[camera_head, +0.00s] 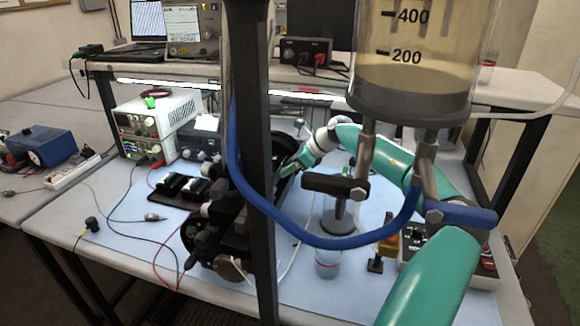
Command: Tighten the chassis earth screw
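My teal and white arm comes in at the lower right and bends back to the left behind the glass cylinder. Its end, my gripper (286,167), is at a black round-ended machine (212,238) on the blue mat. A dark upright post crosses in front of the machine and hides part of it and the gripper's tip. I cannot tell whether the gripper is open or touching the machine. The chassis earth screw is too small or hidden to make out. A red lead and a pale cable run near the machine.
A glass cylinder (418,50) marked 200 and 400, with valves and a blue hose (300,232), blocks the front right. A white power supply (158,125), black blocks (183,188), a clear cup (327,263) and a control box (420,245) stand on the bench. The mat's front left is fairly clear.

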